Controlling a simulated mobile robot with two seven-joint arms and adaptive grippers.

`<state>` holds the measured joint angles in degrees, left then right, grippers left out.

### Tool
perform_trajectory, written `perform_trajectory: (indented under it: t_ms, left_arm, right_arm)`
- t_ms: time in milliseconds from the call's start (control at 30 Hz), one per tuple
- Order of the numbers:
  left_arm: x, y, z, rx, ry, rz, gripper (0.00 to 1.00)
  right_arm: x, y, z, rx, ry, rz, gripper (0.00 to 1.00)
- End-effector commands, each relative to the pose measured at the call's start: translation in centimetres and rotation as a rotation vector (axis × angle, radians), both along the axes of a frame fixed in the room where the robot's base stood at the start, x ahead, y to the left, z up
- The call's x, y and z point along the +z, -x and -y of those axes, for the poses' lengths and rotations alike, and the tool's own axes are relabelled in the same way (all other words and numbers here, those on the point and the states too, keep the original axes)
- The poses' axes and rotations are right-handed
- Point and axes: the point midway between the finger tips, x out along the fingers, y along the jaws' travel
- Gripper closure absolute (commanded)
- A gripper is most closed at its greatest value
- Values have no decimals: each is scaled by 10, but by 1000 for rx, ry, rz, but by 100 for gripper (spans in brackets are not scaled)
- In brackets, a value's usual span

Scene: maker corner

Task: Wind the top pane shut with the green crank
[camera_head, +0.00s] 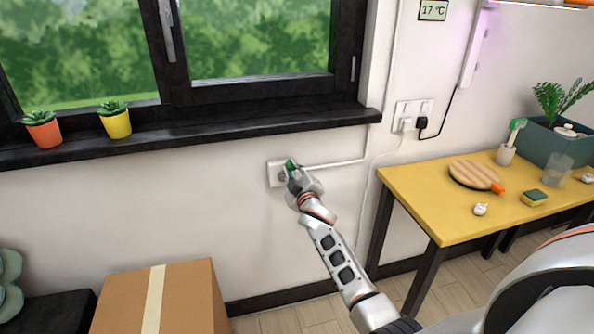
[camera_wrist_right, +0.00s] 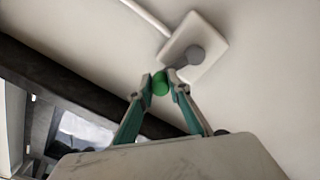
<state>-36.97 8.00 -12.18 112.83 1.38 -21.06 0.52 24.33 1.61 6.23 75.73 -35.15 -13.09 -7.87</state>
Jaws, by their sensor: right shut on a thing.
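The green crank knob (camera_head: 290,166) is at the white wall plate (camera_head: 274,174) below the window sill. My right gripper (camera_head: 296,172) is at the knob in the head view and covers most of the crank. In the right wrist view the green knob (camera_wrist_right: 160,84) sits between the two fingertips of my right gripper (camera_wrist_right: 162,82), which is shut on it. The crank's grey hub (camera_wrist_right: 195,54) shows on the white plate (camera_wrist_right: 203,38). The window (camera_head: 258,40) shows only its lower part, so the top pane is out of view. My left gripper is not in view.
The dark sill (camera_head: 200,133) holds an orange pot (camera_head: 44,133) and a yellow pot (camera_head: 117,124). A yellow table (camera_head: 430,205) with several items stands at the right. A cardboard box (camera_head: 190,295) is below left. The wall around the plate is mostly clear.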

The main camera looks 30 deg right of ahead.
Motion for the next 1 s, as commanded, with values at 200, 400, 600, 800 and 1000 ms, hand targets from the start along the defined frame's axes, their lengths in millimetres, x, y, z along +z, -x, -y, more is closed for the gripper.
perform_trajectory:
  t_ms: [200,400,600,800,1000]
  left_arm:
    - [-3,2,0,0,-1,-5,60]
    - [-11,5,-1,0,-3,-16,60]
    - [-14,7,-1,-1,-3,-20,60]
    - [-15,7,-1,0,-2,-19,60]
    - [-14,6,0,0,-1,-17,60]
  right_arm:
    - [7,-4,-12,-1,201,-44,100]
    - [8,-7,-24,0,381,-86,100]
    - [8,-9,-34,1,533,-122,100]
    - [6,-11,-42,1,645,-149,100]
    - [5,-12,-46,1,708,-163,100]
